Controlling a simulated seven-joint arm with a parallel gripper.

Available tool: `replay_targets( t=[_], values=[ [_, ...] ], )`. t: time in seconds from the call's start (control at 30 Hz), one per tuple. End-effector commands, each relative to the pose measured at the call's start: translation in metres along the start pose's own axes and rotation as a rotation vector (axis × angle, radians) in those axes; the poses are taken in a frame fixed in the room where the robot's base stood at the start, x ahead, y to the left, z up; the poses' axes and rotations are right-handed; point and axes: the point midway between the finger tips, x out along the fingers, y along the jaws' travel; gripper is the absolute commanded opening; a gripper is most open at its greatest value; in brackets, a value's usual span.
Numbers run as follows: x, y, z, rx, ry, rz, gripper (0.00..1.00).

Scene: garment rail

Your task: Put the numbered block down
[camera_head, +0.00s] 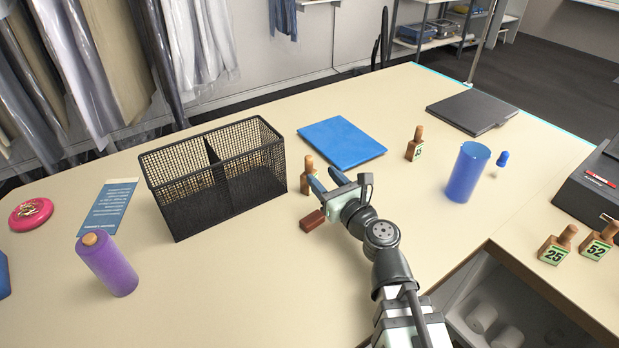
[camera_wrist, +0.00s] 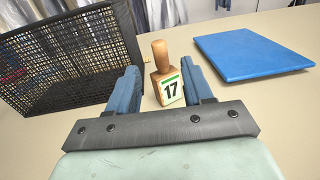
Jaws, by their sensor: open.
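The numbered block 17 (camera_wrist: 170,90), a wooden stamp-like block with a round knob and a green-edged label, stands upright on the table. In the head view its top (camera_head: 307,172) shows just left of my gripper, its lower part partly hidden by a finger. My gripper (camera_head: 327,177) is open, with its blue fingers low over the table. In the wrist view the block appears in the gap between the two fingers, with no finger visibly closed on it. I cannot tell whether it is between the fingertips or just beyond them.
A black mesh basket (camera_head: 226,207) stands left of my gripper. A blue folder (camera_head: 341,142) lies behind it. A reddish-brown block (camera_head: 312,220) lies close in front. Another numbered block (camera_head: 415,143) and a blue cup (camera_head: 467,172) stand right.

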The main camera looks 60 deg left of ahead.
Motion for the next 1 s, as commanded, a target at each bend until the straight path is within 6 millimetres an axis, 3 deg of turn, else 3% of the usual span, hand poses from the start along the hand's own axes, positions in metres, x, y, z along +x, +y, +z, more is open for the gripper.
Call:
replay_targets(
  t=[0.37, 0.8, 1.0],
  values=[
    [0.012, -0.001, -0.003, 0.005, 0.001, 0.001, 0.51],
    [0.067, -0.001, -0.003, 0.004, 0.001, 0.0, 0.51],
    [0.079, 0.0, -0.003, 0.004, 0.002, 0.001, 0.51]
  ],
)
